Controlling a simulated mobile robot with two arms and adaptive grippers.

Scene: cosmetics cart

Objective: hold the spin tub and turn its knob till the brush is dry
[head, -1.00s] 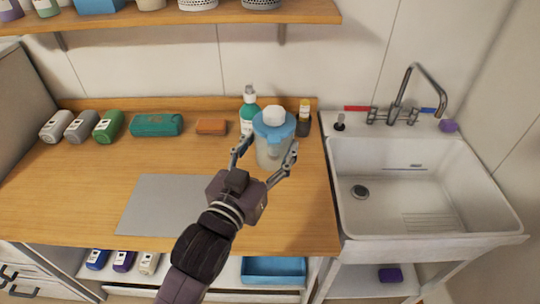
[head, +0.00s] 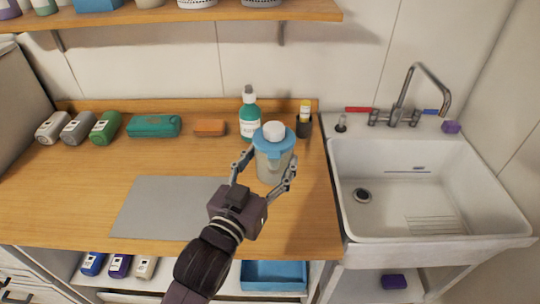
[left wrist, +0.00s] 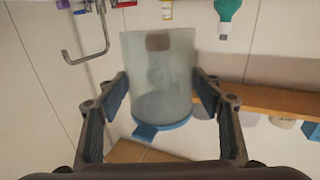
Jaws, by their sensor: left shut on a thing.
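The spin tub (head: 273,165) is a grey translucent cup with a blue lid and a white knob (head: 274,131) on top. My left gripper (head: 262,174) is shut around its sides, with one finger on each side. The tub (left wrist: 160,90) appears upside down in the left wrist view, its blue lid rim (left wrist: 163,131) low in the picture. A dim brown shape shows through its wall; I cannot tell if it is the brush. The knob is free of any gripper. I cannot tell whether the tub touches the counter. My right gripper is not in view.
A white sink (head: 430,190) is at the right. A grey mat (head: 165,207) lies on the wooden counter, with free room left of the tub.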

